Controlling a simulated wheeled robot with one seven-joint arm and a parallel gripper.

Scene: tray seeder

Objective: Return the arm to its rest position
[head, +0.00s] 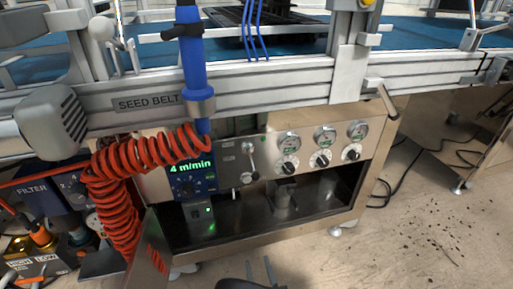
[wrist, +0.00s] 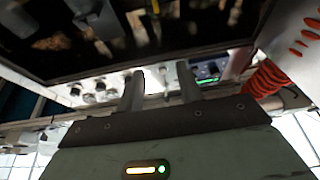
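My gripper (head: 259,267) is low in the head view, at the bottom edge in front of the seeder's control cabinet. In the wrist view its two fingers (wrist: 160,82) stand apart with nothing between them but the panel behind. The gripper is open and touches nothing that I can see. Most of my arm is outside the head view.
The cabinet's control panel (head: 250,160) has gauges, knobs and a green display reading "4 m/min". A coiled red hose (head: 118,195) hangs at the left. The seed belt frame (head: 290,92) runs above. Dark crumbs (head: 440,240) lie on open floor at the right.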

